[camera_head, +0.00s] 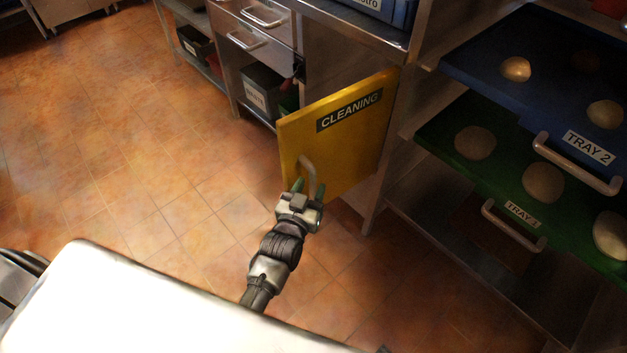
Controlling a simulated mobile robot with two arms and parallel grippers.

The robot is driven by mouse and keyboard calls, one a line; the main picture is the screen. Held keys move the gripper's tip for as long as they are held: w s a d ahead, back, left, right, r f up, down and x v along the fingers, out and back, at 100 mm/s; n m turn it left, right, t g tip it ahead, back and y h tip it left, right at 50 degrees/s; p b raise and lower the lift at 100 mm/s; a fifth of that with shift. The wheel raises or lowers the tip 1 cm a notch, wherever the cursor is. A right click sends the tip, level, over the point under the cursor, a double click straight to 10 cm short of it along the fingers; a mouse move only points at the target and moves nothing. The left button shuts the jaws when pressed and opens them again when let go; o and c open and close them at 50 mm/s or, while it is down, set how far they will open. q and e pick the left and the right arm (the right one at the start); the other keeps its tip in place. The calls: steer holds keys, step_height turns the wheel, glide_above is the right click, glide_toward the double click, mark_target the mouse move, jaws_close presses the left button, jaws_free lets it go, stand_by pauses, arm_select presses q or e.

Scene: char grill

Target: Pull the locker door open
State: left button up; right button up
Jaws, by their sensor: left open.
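The yellow locker door (340,140), labelled CLEANING, stands swung out from the front of the steel counter unit, with its far right edge beside the unit's post. A curved grey handle (307,165) sits near its free left edge. My left gripper (309,187) is at the handle, with its green-tipped fingers open on either side of the handle's lower part. Whether the fingers touch it cannot be told. The locker's inside is mostly hidden behind the door. My right gripper is not in view.
A steel rack at the right holds a blue tray (483,68) and a green tray (447,142) with dough balls, their handles sticking out. Drawers (262,45) and a dark labelled bin (257,97) are behind the door. Tiled floor (130,150) at the left is clear.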

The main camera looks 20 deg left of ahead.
arm_select(q)
steer(key=s, duration=0.8)
steer(key=shift+s, duration=0.25)
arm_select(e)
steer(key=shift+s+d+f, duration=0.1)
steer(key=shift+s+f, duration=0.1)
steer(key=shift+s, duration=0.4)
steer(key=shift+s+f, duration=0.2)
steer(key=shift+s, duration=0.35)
arm_select(q)
steer(key=shift+a, duration=0.1)
steer(key=shift+c, duration=0.3)
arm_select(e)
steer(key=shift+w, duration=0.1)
